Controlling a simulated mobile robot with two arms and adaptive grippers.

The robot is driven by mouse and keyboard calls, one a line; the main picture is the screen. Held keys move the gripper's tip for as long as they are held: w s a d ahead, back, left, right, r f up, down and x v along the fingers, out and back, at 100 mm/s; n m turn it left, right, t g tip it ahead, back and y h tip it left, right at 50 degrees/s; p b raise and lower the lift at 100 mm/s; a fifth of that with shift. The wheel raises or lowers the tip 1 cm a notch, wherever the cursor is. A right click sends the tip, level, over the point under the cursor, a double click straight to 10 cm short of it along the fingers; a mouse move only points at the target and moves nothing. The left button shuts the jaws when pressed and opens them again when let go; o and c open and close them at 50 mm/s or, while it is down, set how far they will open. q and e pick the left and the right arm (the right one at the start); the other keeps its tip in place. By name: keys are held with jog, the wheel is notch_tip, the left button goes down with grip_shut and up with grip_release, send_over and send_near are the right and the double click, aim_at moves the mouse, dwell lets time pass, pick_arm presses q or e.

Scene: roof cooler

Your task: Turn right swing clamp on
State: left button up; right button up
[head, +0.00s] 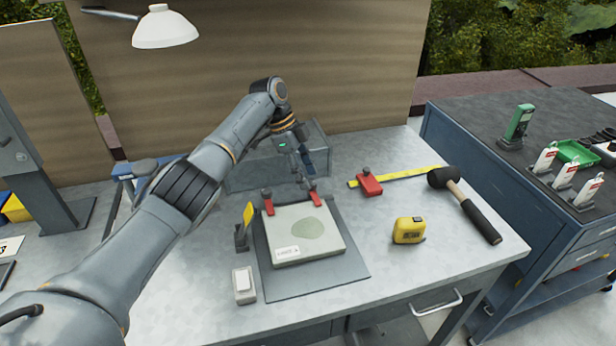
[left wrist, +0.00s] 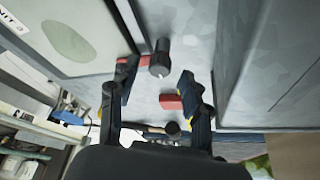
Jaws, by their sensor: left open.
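The right swing clamp, a red arm (head: 315,198) with a dark knob, sits at the back right of a pale plate (head: 322,244). In the left wrist view the clamp's dark knob (left wrist: 160,58) shows just past the fingertips, roughly between them. A second red swing clamp (head: 267,203) stands at the plate's back left. My left gripper (head: 306,168) is open above the right clamp, its fingers (left wrist: 158,72) apart with nothing gripped. I cannot tell whether a finger touches the clamp. My right gripper is not in view.
A grey box (head: 245,172) stands close behind the gripper. A red block (head: 369,184) on a yellow rule (head: 415,175), a mallet (head: 480,218) and a yellow tape measure (head: 408,231) lie to the right. A white box (head: 244,285) is at front left.

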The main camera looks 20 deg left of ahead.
pick_arm(q)
jog(key=v, duration=1)
jog(key=shift+r, duration=0.25)
jog(key=shift+a, duration=0.1)
